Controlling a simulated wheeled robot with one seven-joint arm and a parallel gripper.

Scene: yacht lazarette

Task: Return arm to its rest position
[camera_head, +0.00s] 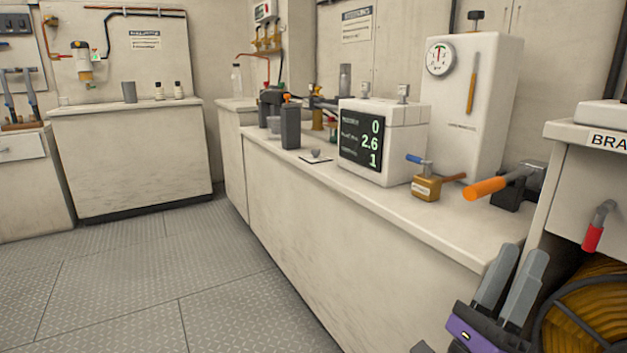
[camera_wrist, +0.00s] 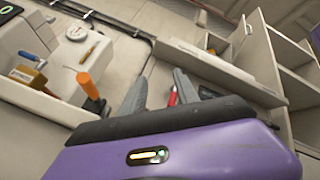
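My gripper (camera_head: 522,254) is at the lower right of the head view, in front of the counter's near end. Its two grey fingers point up and stand apart, with nothing seen between them in that view. In the wrist view my gripper (camera_wrist: 160,84) shows its purple body and grey fingers, tilted against the cabinets. A red handle (camera_wrist: 173,98) shows by the fingers there; whether it touches them I cannot tell.
The counter (camera_head: 330,180) holds a display box (camera_head: 384,140), a brass valve (camera_head: 427,188) and an orange-handled lever (camera_head: 486,188). A cabinet with a red-handled lever (camera_head: 593,238) and a coiled hose (camera_head: 590,305) is close on the right. Open floor (camera_head: 130,280) lies at left.

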